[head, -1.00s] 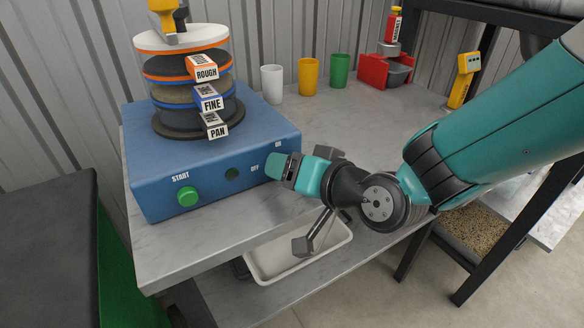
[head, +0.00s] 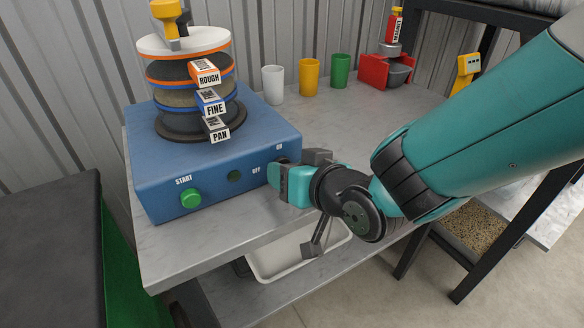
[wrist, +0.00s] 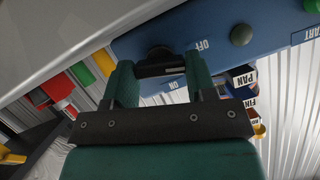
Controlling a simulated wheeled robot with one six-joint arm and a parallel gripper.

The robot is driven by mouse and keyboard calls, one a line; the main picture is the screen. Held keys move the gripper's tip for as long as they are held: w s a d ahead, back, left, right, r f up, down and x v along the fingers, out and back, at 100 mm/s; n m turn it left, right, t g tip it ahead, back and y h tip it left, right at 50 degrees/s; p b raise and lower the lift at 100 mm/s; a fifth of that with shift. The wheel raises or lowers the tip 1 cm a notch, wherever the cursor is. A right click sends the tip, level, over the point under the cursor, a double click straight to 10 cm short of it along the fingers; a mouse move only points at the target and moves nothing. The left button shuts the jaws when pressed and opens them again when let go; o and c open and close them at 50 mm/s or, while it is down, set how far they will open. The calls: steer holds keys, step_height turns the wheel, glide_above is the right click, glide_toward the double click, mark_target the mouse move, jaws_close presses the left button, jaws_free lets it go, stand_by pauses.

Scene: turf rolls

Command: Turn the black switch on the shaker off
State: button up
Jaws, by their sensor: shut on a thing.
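The blue shaker (head: 213,165) stands on the bench with a sieve stack on top. Its front carries a green START button (head: 191,198), a dark green round lamp (head: 235,176) and OFF and ON labels. In the wrist view the black switch (wrist: 158,54) sits on the blue panel beside the OFF and ON labels. My gripper (wrist: 161,76) has its two green fingers on either side of the switch's bar, shut on it. In the head view my gripper (head: 276,176) is at the panel's right end and largely hides the switch. The switch's exact setting is hard to tell.
White (head: 273,84), yellow (head: 309,77) and green (head: 340,70) cups stand behind on the bench. A red holder (head: 375,70) is farther right. A white tray (head: 275,272) lies on the shelf below my wrist.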

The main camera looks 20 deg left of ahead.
steer(key=shift+n+t+h+b, duration=0.45)
steer(key=shift+n+t, duration=0.15)
steer(key=shift+n, duration=0.4)
steer(key=o, duration=0.7)
steer(key=shift+c, duration=0.2)
steer(key=b+v, duration=0.7)
steer(key=v, duration=1)
steer(key=shift+s, duration=0.25)
